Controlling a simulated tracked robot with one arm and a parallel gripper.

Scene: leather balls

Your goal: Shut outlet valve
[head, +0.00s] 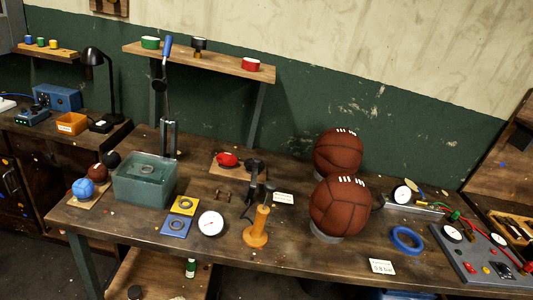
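A silver pump-like tube (415,208) with a white dial (402,195) lies left of the panel. I cannot tell which part is the outlet valve or whether it is open or shut. My gripper is not in view.
Two brown leather balls (339,207) stand at the bench's middle right. A blue ring (407,239) and a label card (382,266) lie between them and the panel. An orange stand (257,228), a loose gauge (211,223) and a teal water tank (145,183) are further left.

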